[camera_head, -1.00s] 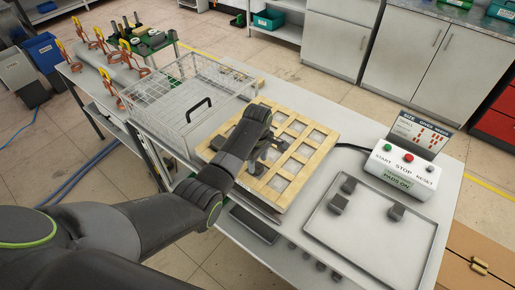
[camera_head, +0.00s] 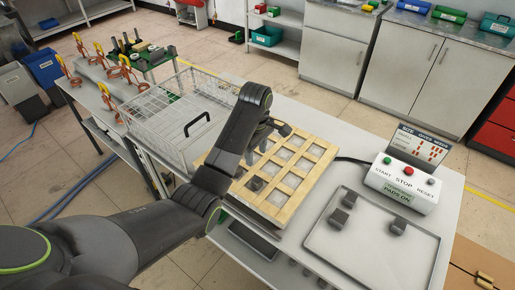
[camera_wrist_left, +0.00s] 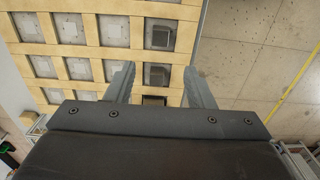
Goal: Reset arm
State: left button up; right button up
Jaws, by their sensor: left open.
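My left arm comes in from the left in the head view, with its left gripper (camera_head: 264,140) above the wooden grid (camera_head: 297,184). My right gripper is in neither view.
A wire basket (camera_head: 165,105) stands left of the grid. A control box (camera_head: 402,183) with buttons and a display stands at the right. A flat grey tray (camera_head: 365,265) holds several dark blocks. Orange clamps (camera_head: 122,70) stand at the far left.

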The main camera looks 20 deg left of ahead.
pick_arm(q)
jog(key=s+a+f+m+t, duration=0.1)
jog(key=s+a+f+m, duration=0.3)
jog(key=s, duration=0.4)
jog(key=s+a+f+m+t, duration=0.1)
jog(key=s+a+f+m, duration=0.1)
jog(key=s+a+f, duration=0.4)
jog(key=s+a+r+m+t+y, duration=0.15)
jog(key=s+m, duration=0.25)
jog(key=s, duration=0.8)
jog(key=s+a+r+m+y, duration=0.15)
jog(key=s+m, duration=0.25)
jog(key=s, duration=0.7)
notch_tip(320, 180, down, 27)
jog(key=a+g+h+b, duration=0.1)
jog(key=a+h+b, duration=0.1)
jog(key=b, duration=0.1)
jog(key=s+d+f+b, duration=0.1)
jog(key=s+f, duration=0.6)
jog(key=f, duration=0.2)
jog(key=s+f+g+b, duration=0.1)
jog(key=s+f+b, duration=0.1)
jog(key=s+f, duration=0.6)
notch_tip(320, 180, down, 2)
jog(key=shift+d+f+n, duration=0.2)
jog(key=shift+d+n, duration=0.1)
jog(key=shift+d, duration=0.1)
